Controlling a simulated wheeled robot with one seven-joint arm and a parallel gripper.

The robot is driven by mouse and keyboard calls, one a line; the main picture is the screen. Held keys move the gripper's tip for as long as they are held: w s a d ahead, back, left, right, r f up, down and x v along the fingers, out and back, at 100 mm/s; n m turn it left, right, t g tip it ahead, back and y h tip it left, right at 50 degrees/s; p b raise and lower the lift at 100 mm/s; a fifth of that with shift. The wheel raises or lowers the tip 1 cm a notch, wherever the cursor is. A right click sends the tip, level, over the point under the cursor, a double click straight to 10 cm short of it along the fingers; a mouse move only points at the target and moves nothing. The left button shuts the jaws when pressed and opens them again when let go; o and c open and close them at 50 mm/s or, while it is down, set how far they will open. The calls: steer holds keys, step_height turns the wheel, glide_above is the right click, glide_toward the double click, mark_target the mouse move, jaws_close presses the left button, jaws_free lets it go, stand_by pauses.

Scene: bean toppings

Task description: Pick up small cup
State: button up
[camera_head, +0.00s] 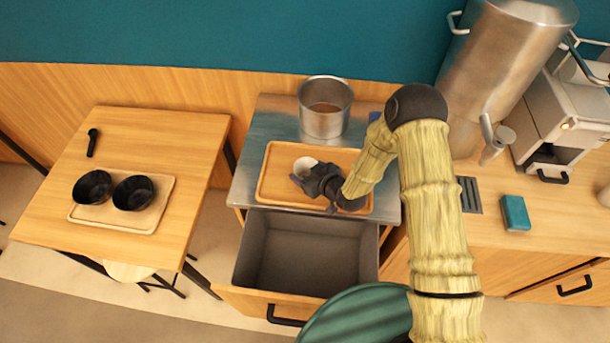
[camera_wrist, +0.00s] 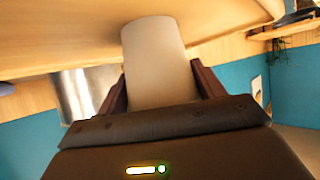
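The small cup (camera_head: 305,166) is white and stands at the left part of the wooden tray (camera_head: 269,179) in the head view. My gripper (camera_head: 306,181) reaches in from the right, low over the tray, and partly hides the cup. In the wrist view the cup (camera_wrist: 155,60) fills the space between my two dark fingers (camera_wrist: 160,85). A finger lies against each side of it, with no clear gap. I cannot tell whether the cup touches the tray or is slightly raised.
A steel pot (camera_head: 325,110) stands behind the tray. An open, empty drawer (camera_head: 305,255) is below it. Two black bowls (camera_head: 133,193) sit on a board on the left table (camera_head: 160,130). A large metal dispenser (camera_head: 500,70) and a teal box (camera_head: 515,213) are at right.

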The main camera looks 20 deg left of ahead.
steer(key=shift+s, duration=0.15)
steer(key=c, duration=0.5)
steer(key=shift+o, duration=0.2)
steer(key=shift+a+r, duration=0.1)
step_height(320, 180, up, 10)
steer(key=b, duration=0.2)
steer(key=shift+b, duration=0.35)
